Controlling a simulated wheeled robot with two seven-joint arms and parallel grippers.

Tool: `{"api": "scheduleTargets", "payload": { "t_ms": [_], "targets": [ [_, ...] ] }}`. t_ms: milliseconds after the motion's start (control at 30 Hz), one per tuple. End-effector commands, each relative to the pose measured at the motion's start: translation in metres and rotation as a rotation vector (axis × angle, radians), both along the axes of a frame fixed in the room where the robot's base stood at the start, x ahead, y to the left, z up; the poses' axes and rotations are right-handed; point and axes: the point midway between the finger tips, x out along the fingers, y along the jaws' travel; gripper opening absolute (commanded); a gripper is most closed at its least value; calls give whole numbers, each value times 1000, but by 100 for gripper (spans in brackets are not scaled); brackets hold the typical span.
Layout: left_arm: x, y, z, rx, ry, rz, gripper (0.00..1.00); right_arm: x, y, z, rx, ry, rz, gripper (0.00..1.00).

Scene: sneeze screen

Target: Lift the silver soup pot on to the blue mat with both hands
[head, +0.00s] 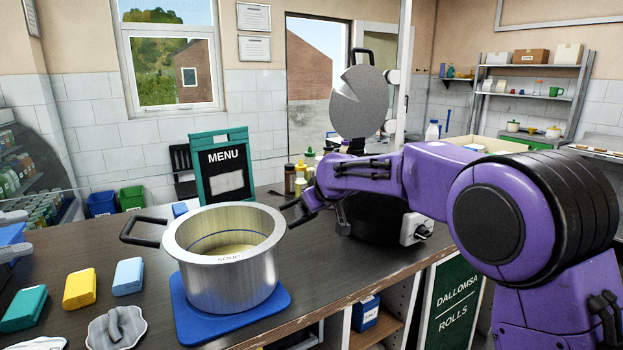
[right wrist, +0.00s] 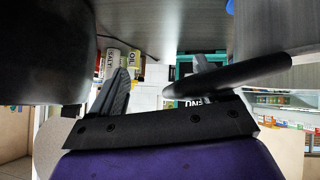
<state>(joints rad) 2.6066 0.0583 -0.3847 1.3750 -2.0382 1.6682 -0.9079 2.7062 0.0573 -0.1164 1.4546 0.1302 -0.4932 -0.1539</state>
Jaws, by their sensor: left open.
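The silver soup pot (head: 228,275), labelled SOUP, stands upright on the blue mat (head: 195,322). Its black left handle (head: 140,232) is free. My right gripper (head: 303,212) is at the pot's right rim, where it hides part of that handle. In the right wrist view the fingers (right wrist: 160,82) stand apart, and the black handle (right wrist: 245,75) crosses in front of one finger, reaching partly between them. The pot wall also shows there (right wrist: 275,30). My left gripper (head: 14,236) is at the left picture edge, open and away from the pot, only partly in view.
A black kettle (head: 375,220) is close behind my right arm. The counter's front edge lies right.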

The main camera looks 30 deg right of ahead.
Motion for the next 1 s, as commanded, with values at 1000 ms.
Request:
{"api": "scheduleTargets", "payload": {
  "t_ms": [1000],
  "targets": [
    [0, 1, 43, 0, 0, 1, 51, 0, 0, 34, 1, 3, 0, 77]
  ]
}}
